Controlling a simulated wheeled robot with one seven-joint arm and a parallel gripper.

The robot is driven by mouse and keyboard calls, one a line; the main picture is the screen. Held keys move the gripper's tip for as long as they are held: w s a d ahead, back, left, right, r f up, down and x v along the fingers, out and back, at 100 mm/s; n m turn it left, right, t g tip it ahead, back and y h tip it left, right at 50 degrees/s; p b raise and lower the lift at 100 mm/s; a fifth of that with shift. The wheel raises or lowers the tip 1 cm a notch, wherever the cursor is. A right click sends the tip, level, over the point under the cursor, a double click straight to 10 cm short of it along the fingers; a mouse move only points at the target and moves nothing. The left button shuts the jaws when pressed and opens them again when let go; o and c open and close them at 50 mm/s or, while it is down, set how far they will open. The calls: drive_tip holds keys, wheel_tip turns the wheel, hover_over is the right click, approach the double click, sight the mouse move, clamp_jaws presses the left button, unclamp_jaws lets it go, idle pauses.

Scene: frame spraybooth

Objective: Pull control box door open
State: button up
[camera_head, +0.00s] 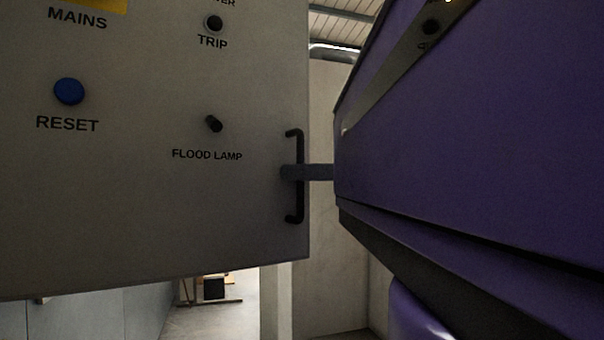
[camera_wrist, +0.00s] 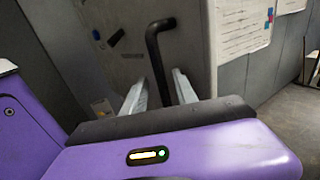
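The control box door (camera_head: 130,215) is a pale grey panel filling the left of the head view. A black bar handle (camera_head: 299,205) stands upright near its right edge. My gripper (camera_head: 291,172) reaches in from the right at the handle's mid-height. In the wrist view the bent black handle (camera_wrist: 155,55) runs down between the two pale fingers of my gripper (camera_wrist: 160,84). The fingers are apart, with a narrow gap seen on each side of the bar. The handle's lower end is hidden behind my gripper body. I cannot tell whether the door is ajar.
The door carries a blue reset button (camera_head: 69,91), a black flood lamp switch (camera_head: 214,123) and a trip button (camera_head: 213,22). Papers (camera_wrist: 243,25) hang to the right of the door in the wrist view. Open floor (camera_head: 225,315) shows below the door.

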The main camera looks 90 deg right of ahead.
drive_tip(key=s+a+b, duration=0.1)
drive_tip(key=s, duration=0.6)
drive_tip(key=shift+s+a+b, duration=0.15)
drive_tip(key=shift+s+b, duration=0.2)
drive_tip(key=shift+f, duration=0.1)
idle(0.3)
